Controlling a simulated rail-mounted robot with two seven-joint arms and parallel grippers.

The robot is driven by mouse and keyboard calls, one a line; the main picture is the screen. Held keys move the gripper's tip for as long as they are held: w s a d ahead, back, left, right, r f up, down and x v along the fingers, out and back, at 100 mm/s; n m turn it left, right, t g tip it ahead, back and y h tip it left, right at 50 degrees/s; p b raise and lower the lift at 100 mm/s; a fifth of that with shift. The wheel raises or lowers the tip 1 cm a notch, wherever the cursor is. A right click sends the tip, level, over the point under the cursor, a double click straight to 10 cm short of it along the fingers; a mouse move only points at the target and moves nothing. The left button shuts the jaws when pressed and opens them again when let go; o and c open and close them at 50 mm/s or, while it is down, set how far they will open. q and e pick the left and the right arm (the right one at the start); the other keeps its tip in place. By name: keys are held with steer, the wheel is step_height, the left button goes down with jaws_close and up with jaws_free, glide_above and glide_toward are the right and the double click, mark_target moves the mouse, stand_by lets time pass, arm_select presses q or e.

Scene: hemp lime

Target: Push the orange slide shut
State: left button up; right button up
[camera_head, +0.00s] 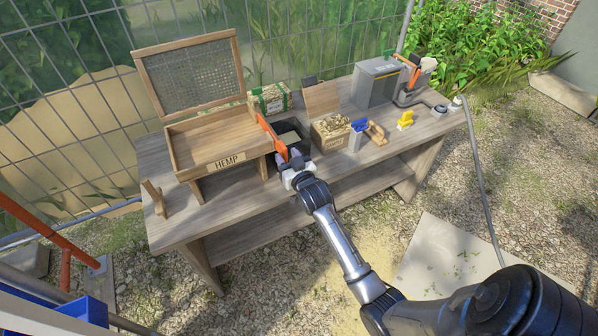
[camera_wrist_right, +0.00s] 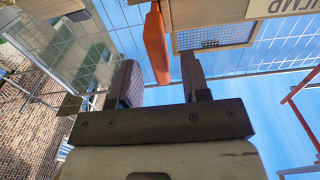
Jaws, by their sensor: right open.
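The orange slide (camera_head: 269,137) is a long flat bar at the right side of the wooden box (camera_head: 215,140) labelled HEMP. It sticks out toward the table's front. My right gripper (camera_head: 291,159) is at its near end, with the fingers apart. In the right wrist view, the slide (camera_wrist_right: 156,45) hangs between the two open fingers of my right gripper (camera_wrist_right: 159,68), with gaps visible on both sides. I cannot tell whether anything touches it. My left gripper is not in view.
A dark bin (camera_head: 292,136) stands just right of the slide. A straw-filled box (camera_head: 331,132), a blue-topped item (camera_head: 357,135), a yellow item (camera_head: 405,119) and a grey machine (camera_head: 377,83) stand farther right. A wire fence runs behind the table.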

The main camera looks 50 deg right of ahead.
steer(key=shift+p+v, duration=0.9)
steer(key=shift+v, duration=0.8)
steer(key=shift+s+a+p, duration=0.3)
steer(key=shift+s, duration=0.3)
